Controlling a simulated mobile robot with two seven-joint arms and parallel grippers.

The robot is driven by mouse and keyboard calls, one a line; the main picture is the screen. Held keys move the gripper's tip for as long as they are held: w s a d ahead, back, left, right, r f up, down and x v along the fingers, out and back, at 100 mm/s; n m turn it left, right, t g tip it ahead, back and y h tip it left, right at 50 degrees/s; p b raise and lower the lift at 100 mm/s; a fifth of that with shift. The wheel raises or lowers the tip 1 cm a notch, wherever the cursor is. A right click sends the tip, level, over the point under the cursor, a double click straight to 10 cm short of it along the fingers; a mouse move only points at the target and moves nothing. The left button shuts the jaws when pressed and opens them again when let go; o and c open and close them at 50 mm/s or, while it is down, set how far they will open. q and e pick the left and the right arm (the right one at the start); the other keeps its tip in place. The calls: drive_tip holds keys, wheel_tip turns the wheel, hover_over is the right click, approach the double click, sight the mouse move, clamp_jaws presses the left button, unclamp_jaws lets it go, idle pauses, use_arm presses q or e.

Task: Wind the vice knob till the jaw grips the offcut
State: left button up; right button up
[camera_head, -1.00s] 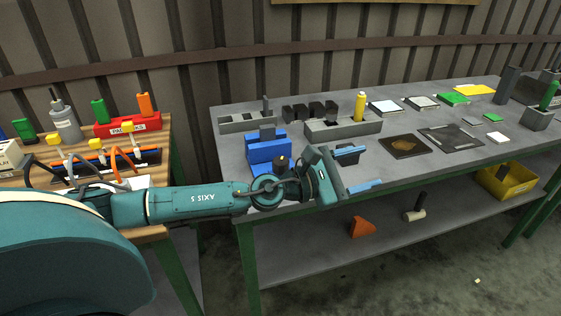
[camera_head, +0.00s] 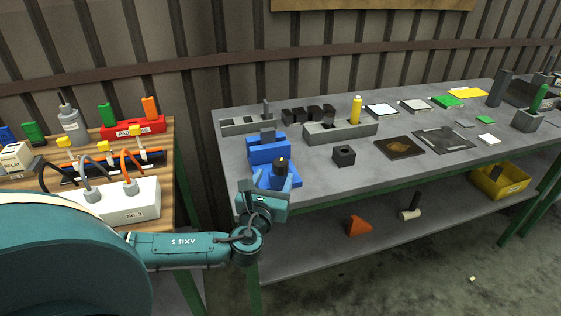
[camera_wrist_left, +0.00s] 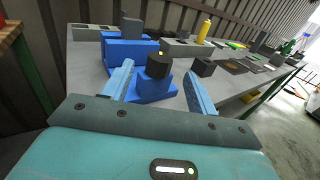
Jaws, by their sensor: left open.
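The blue vice (camera_head: 265,152) sits at the bench's left front part. Its black knob (camera_head: 281,166) faces the front and carries a small yellow mark. A grey block (camera_head: 267,134), seemingly the offcut, stands upright at the vice's back part. Whether the jaw touches it I cannot tell. My left gripper (camera_head: 276,181) is open and empty, in front of the vice and pointing at it. In the left wrist view the knob (camera_wrist_left: 158,66) shows between the two blue fingers (camera_wrist_left: 159,76), with space on both sides. My right gripper is not in view.
A dark square block (camera_head: 344,156) stands right of the vice. Behind are a grey holder (camera_head: 340,131) with a yellow bottle (camera_head: 356,108) and a long grey tray (camera_head: 247,126). A wooden table (camera_head: 165,180) with a white socket box (camera_head: 117,203) is at left.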

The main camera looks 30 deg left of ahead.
sight(279, 167)
use_arm(q)
drive_tip(key=x, duration=0.7)
drive_tip(key=shift+w, duration=0.1)
drive_tip(key=shift+c, duration=0.5)
